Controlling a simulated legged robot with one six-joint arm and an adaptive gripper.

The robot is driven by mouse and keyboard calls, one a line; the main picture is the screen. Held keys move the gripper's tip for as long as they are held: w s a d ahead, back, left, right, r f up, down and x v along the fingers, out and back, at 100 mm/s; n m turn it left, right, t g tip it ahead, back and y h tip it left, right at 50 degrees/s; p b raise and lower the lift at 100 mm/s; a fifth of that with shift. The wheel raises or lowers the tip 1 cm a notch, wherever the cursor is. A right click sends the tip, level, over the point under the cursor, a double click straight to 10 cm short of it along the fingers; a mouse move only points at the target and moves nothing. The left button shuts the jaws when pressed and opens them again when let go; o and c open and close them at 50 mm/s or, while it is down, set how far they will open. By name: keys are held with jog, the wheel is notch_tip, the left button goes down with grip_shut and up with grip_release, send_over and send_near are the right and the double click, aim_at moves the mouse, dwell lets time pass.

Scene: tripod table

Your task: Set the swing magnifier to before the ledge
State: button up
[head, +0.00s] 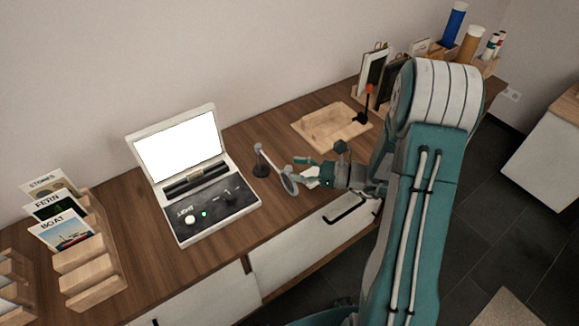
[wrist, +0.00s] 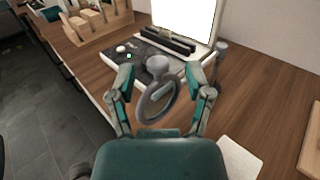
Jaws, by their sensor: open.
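The swing magnifier stands on a dark round base with a short post (head: 260,166), right of the light box. Its arm reaches toward the front of the table and ends in a round lens ring (head: 289,184). In the wrist view the ring (wrist: 157,104) and a grey knob on it (wrist: 158,66) lie between my fingers. My gripper (head: 301,172) is open at the ring; in the wrist view (wrist: 160,78) a gap shows on both sides of the knob. The dark ledge (head: 190,183) runs below the bright screen (head: 181,146) of the light box, left of the lens.
The light box panel (head: 214,212) has a white knob and a green light. A wooden tray (head: 318,122) and an orange-tipped stand (head: 366,105) are behind my arm. A card rack (head: 92,260) is at left. A white pad (wrist: 239,160) lies right of my gripper.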

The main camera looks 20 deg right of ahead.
jog(key=shift+x, duration=1.35)
jog(key=shift+s, duration=0.1)
grip_shut()
